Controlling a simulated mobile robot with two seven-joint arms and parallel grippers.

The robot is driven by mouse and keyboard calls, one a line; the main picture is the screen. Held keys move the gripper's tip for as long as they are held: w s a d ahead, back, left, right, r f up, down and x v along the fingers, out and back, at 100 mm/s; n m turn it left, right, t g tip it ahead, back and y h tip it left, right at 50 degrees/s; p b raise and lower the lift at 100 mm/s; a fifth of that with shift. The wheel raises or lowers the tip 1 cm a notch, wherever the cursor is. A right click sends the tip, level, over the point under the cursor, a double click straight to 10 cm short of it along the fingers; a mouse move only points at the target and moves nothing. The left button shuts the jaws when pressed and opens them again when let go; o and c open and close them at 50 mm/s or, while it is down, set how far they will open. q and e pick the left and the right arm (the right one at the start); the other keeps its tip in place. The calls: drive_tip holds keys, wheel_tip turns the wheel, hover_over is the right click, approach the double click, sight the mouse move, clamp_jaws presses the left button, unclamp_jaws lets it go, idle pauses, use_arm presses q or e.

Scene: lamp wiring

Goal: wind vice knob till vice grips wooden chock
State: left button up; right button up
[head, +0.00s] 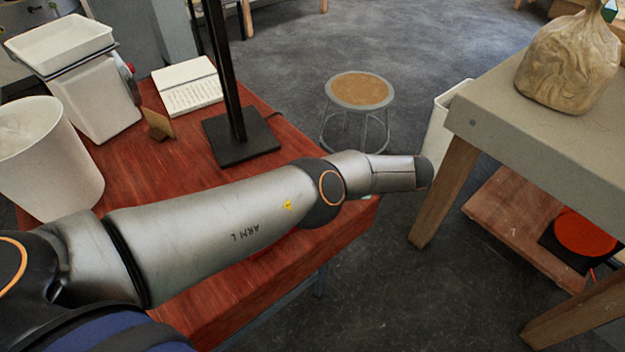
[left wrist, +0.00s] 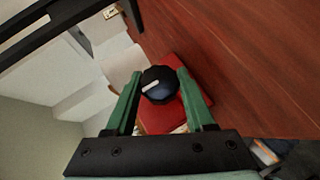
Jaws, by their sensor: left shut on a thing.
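The vice knob (left wrist: 160,85) is round and black with a white mark, in the middle of the left wrist view. My left gripper (left wrist: 159,76) has its two green fingers on either side of the knob and is shut on it. The red vice body (left wrist: 193,97) shows behind the knob. In the head view my left arm reaches over the red table and hides most of the vice and the hand. I cannot make out the wooden chock for certain, nor whether the jaws touch it. My right gripper is in neither view.
On the red table (head: 180,150) stand a black post on a square base (head: 240,140), a small brown wedge-like piece (head: 158,125), a white printed block (head: 190,88), a white bin (head: 45,155) and a scale-like device (head: 95,105). A stool (head: 358,90) and grey bench (head: 500,120) are beyond.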

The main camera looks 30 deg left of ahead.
use_arm(q)
clamp_jaws()
drive_tip(key=shift+r, duration=0.1)
drive_tip(key=shift+r+m+h+p, duration=0.1)
drive_tip(key=shift+m+h+p, duration=0.2)
drive_tip(key=shift+h+p, duration=0.3)
drive_tip(key=shift+m+h+p, duration=0.3)
drive_tip(key=shift+h+p, duration=0.1)
drive_tip(key=shift+h, duration=0.1)
drive_tip(key=shift+a+m+g+h, duration=0.1)
drive_tip(key=shift+m+g+h, duration=0.25)
drive_tip(key=shift+h, duration=0.55)
drive_tip(key=shift+m+h, duration=0.45)
drive_tip(key=shift+h, duration=0.35)
